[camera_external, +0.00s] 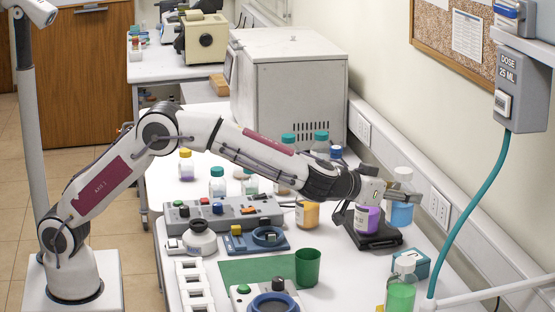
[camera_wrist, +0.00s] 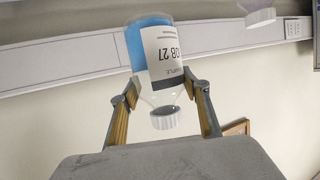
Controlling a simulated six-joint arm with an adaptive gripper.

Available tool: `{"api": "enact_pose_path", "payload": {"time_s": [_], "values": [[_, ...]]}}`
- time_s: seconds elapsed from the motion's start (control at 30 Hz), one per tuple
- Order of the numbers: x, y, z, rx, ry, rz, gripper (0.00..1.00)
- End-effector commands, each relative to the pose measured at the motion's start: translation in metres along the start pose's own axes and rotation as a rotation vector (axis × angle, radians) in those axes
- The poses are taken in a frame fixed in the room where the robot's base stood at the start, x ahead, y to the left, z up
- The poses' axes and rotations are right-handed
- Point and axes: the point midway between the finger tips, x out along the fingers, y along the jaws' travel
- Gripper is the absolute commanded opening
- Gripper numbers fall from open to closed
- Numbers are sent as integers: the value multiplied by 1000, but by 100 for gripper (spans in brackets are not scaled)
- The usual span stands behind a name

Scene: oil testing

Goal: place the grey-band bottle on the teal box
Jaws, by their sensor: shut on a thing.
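The grey-band bottle (camera_wrist: 138,45) is clear with blue liquid, a white label with a dark grey band, and a white cap. It appears upside down between the two fingers of my gripper (camera_wrist: 165,90) in the wrist view. In the external view my gripper (camera_external: 398,193) is shut on this bottle (camera_external: 402,214), which hangs roughly upright at the right rear of the bench. The gripper partly hides its upper part. The teal box (camera_external: 416,264) sits nearer the camera, below and right of the held bottle, partly hidden by a green-liquid bottle (camera_external: 400,296).
A purple bottle (camera_external: 367,219) stands at a black device (camera_external: 372,239) just left of the held bottle. A teal hose (camera_external: 475,210) hangs right of the box. The wall borders the bench.

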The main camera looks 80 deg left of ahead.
Motion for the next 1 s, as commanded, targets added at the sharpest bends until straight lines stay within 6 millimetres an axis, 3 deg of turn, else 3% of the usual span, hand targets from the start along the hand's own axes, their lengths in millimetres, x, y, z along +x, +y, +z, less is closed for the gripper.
{"api": "enact_pose_path", "payload": {"time_s": [0.23,0.67,1.0], "values": [[9,8,-12,8,2,25,0],[10,8,-12,10,2,27,0],[20,8,15,12,-1,26,0]]}}
